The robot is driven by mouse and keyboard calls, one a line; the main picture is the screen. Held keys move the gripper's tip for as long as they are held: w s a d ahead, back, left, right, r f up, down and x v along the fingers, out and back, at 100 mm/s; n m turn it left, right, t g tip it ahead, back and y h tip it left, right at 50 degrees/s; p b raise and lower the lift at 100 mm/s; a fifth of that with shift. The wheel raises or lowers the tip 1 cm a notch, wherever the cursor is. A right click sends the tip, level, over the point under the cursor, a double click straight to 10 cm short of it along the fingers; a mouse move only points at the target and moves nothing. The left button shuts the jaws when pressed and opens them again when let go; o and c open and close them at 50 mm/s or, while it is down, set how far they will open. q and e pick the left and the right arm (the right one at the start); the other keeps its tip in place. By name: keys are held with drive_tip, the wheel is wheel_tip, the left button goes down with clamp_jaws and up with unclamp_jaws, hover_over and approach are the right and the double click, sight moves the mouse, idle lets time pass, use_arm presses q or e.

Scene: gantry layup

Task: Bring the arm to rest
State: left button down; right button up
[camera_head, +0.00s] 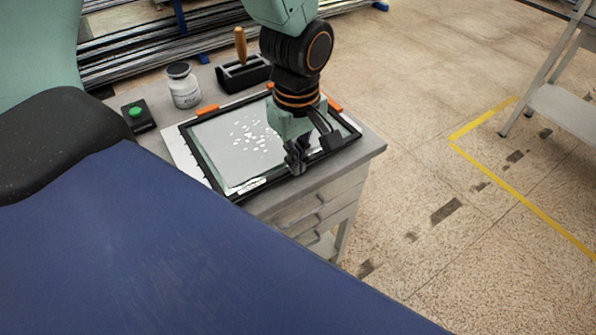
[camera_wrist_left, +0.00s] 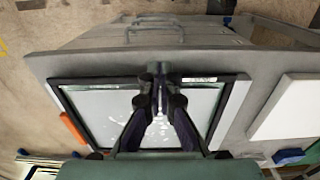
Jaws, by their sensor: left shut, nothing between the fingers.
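My left gripper (camera_head: 296,160) is shut and empty. It points down over the front right part of a black-framed tray (camera_head: 217,183) on a grey cabinet top. The tray has a pale, glassy bottom with several small white bits scattered on it. In the left wrist view the shut fingers (camera_wrist_left: 160,75) show above the tray's frame (camera_wrist_left: 85,84) near its edge. I cannot tell whether the fingertips touch the frame. My right gripper is not in view.
The grey cabinet (camera_head: 365,150) also carries a white jar (camera_head: 184,88), a black box with a green button (camera_head: 138,116) and a black holder with a wooden-handled tool (camera_head: 240,46). A blue surface (camera_head: 150,250) fills the front left. Open floor lies right, before a grey stand (camera_head: 565,108).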

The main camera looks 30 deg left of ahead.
use_arm(q)
drive_tip(key=shift+d+r, duration=0.15)
drive_tip(key=shift+r, duration=0.6)
drive_tip(key=s+f+m+b, duration=0.1)
drive_tip(key=s+f+m, duration=0.5)
drive_tip(key=s+f, duration=0.3)
drive_tip(key=s+f+m+b, duration=0.1)
drive_tip(key=s+f+m, duration=0.6)
drive_tip(key=f, duration=0.9)
drive_tip(key=s, duration=0.3)
drive_tip(key=shift+s+d+f+b, duration=0.15)
drive_tip(key=shift+s+d+b, duration=0.15)
drive_tip(key=shift+d, duration=0.05)
drive_tip(key=shift+s+a, duration=0.15)
